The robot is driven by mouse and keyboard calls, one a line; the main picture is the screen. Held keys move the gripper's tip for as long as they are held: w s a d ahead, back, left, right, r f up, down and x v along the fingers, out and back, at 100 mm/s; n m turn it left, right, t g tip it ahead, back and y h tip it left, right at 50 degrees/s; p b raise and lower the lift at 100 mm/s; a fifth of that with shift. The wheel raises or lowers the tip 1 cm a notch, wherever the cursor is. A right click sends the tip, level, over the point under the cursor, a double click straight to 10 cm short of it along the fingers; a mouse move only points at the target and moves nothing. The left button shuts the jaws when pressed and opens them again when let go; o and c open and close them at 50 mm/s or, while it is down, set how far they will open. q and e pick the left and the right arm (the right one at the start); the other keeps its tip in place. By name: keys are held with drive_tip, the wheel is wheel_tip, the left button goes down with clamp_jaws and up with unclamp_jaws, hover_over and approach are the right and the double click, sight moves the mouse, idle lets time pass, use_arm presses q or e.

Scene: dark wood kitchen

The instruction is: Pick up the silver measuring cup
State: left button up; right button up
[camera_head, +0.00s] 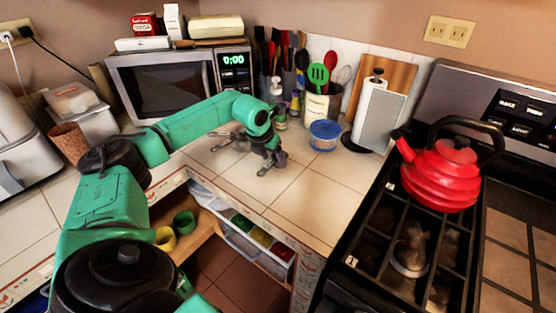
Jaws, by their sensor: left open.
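A small dark silver measuring cup (241,144) appears to lie on the tiled counter, left of my left gripper. Thin handle-like parts reach left from it, and its exact shape is hard to make out. My left gripper (271,167) points down over the counter, open, with its fingers just right of the cup. I cannot tell whether a finger touches anything. My right gripper is not in view.
A microwave (160,82) stands behind the arm. A blue-lidded tub (324,136), a utensil crock (319,106) and a paper towel holder (377,116) stand at the back. A red kettle (440,176) sits on the stove (365,262). The front counter tiles (318,205) are clear.

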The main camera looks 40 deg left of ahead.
use_arm(q)
clamp_jaws()
drive_tip(key=shift+r, duration=0.15)
wheel_tip(320, 180, up, 10)
drive_tip(key=b, duration=0.1)
wheel_tip(320, 180, up, 10)
hover_over(274, 160)
drive_tip(key=shift+s+a+p, duration=0.1)
drive_tip(key=shift+s+p, duration=0.1)
drive_tip(key=shift+p, duration=0.15)
